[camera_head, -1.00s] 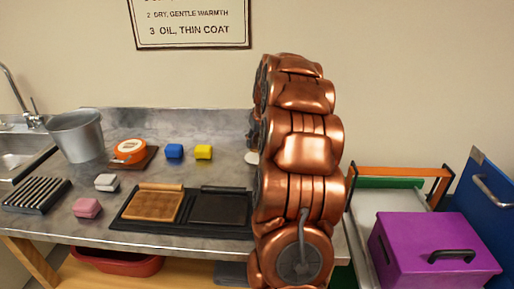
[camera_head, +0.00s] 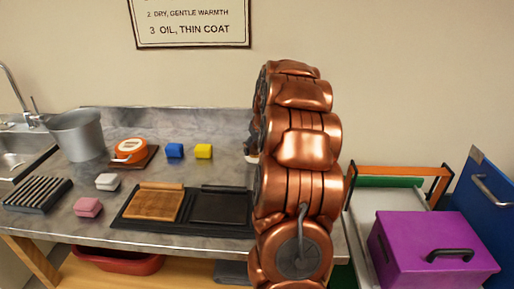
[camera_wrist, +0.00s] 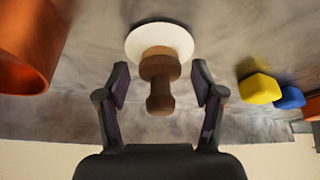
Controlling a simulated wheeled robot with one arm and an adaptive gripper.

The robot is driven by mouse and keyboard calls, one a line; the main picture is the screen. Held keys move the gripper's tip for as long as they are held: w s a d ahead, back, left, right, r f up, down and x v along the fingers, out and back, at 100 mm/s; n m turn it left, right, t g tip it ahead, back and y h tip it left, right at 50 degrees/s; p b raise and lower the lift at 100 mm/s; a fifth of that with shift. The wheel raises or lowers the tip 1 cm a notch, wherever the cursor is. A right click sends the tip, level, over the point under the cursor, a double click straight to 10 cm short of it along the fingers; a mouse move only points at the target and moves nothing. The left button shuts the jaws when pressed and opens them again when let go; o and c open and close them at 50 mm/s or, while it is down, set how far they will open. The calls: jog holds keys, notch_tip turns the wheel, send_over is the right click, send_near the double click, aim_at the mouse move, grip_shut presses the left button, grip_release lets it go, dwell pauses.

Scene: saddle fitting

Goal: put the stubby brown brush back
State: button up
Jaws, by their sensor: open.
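The stubby brown brush (camera_wrist: 160,80) stands on a white round dish (camera_wrist: 160,42) in the wrist view, its knobbed handle pointing towards the camera. My gripper (camera_wrist: 160,84) is open, with one finger on each side of the brush in the picture. Gaps show between the fingers and the brush, so it is not gripped. In the head view my copper arm hides most of this; only a sliver of the white dish (camera_head: 251,159) shows at its left edge.
A copper-coloured round object (camera_wrist: 25,45) stands at left in the wrist view. Yellow (camera_head: 203,151) and blue (camera_head: 174,150) blocks, an orange round item (camera_head: 130,150), a metal bucket (camera_head: 78,135) and a black tray (camera_head: 128,227) share the counter. A purple box (camera_head: 430,250) is at right.

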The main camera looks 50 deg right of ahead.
jog(key=shift+r, duration=0.15)
jog(key=b+v, duration=0.1)
jog(key=v, duration=1.1)
jog(key=s+a+f+n+g+y, duration=0.1)
jog(key=s+a+f+n, duration=0.15)
jog(key=a, duration=1.15)
jog(key=s+a+f+n+g+y, duration=0.1)
jog(key=s+a+f, duration=0.15)
jog(key=a, duration=1.15)
jog(key=s+a+f+g, duration=0.1)
jog(key=s+a+f, duration=0.1)
jog(key=s+a, duration=0.2)
jog(key=s+a+f+n+g, duration=0.1)
jog(key=s+a, duration=0.3)
jog(key=s, duration=0.6)
jog(key=s+a+f+g, duration=0.1)
jog(key=s+a+f, duration=0.3)
jog(key=s, duration=0.4)
jog(key=shift+s+a+g, duration=0.1)
jog(key=shift+a+g, duration=0.3)
jog(key=shift+a, duration=0.1)
